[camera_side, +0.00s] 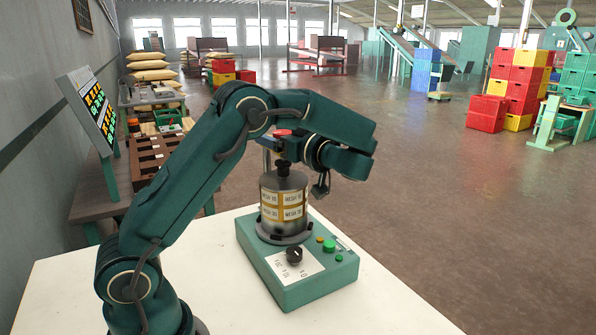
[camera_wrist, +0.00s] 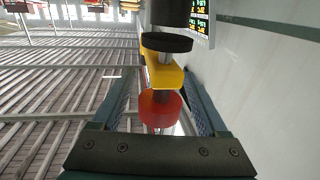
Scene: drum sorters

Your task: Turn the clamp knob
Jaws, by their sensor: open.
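A red round knob (camera_wrist: 160,108) on a rod, with a yellow bar (camera_wrist: 163,74) beyond it, shows in the wrist view. The red knob (camera_side: 284,132) also shows in the side view, above the sieve stack. My gripper (camera_wrist: 160,92) is open, with one finger on each side of the red knob; I cannot tell whether they touch it. In the side view my gripper (camera_side: 275,145) is above the stack and partly hidden by its own wrist. The sieve stack (camera_side: 283,205), with yellow and white labels, stands upright on a green machine base (camera_side: 310,290). A black knob (camera_side: 283,170) tops it.
The white table (camera_side: 60,290) is otherwise clear. A bench (camera_side: 95,200) with trays and a sign panel (camera_side: 92,108) stand at left.

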